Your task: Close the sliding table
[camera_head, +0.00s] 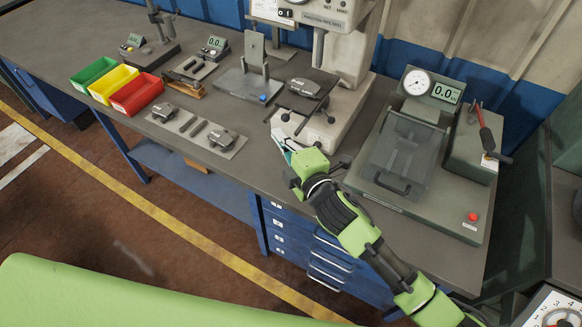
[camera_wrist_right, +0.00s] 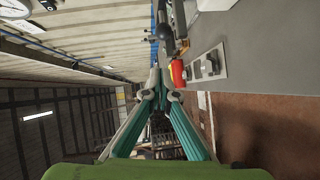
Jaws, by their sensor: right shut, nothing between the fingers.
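The sliding table appears to be the dark square plate (camera_head: 325,80) on the white press (camera_head: 345,55) at the back centre of the bench. A dark brake shoe (camera_head: 303,87) lies on it, and black knobs and rods show below its front edge. My right gripper (camera_head: 281,142) is in front of and below this plate, over the bench's front part. Its teal fingers are shut and empty, and they meet at the tips in the right wrist view (camera_wrist_right: 156,75). I cannot tell whether it touches the press base. My left gripper is out of view.
Green, yellow and red bins (camera_head: 137,94) stand at the left. A grey plate (camera_head: 190,130) with brake shoes lies near the front edge. A tester with a clear cover (camera_head: 400,150) stands right of my arm. Blue drawers (camera_head: 320,250) are below the bench (camera_head: 215,165).

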